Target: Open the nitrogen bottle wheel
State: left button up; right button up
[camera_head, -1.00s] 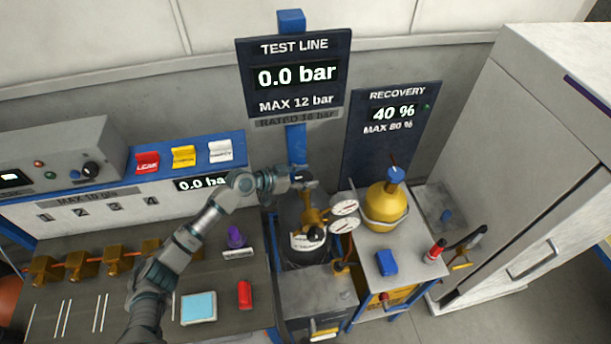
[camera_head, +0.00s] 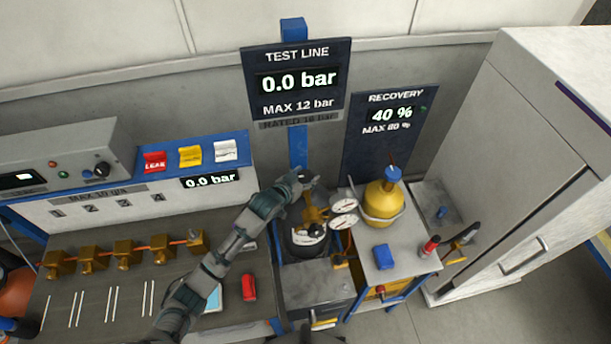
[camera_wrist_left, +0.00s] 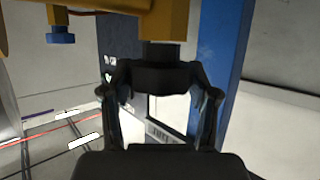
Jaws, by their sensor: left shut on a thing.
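The nitrogen bottle (camera_head: 303,249) stands dark, with a white label, behind the grey cabinet top; its upper part is largely hidden by the brass regulator (camera_head: 316,216) and my arm. My left gripper (camera_head: 307,179) is at the top of the bottle, above the regulator. In the left wrist view, the dark wheel (camera_wrist_left: 162,77) sits on the brass valve body (camera_wrist_left: 165,22), between the two fingers of my left gripper (camera_wrist_left: 160,98), which is shut on it. The wheel is hard to make out in the head view. My right gripper is not in view.
A yellow recovery bottle (camera_head: 384,204) is further right. The TEST LINE display (camera_head: 298,82) reads 0.0 bar; its blue post (camera_head: 298,146) rises right behind the gripper. Brass valves (camera_head: 124,252) line the left bench.

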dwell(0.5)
pick_arm(q)
jog(key=o, duration=1.2)
jog(key=shift+c, duration=0.2)
jog(key=v, duration=1.1)
jog(key=shift+s+a, duration=0.25)
jog(key=shift+s, duration=0.05)
jog(key=shift+r, duration=0.1)
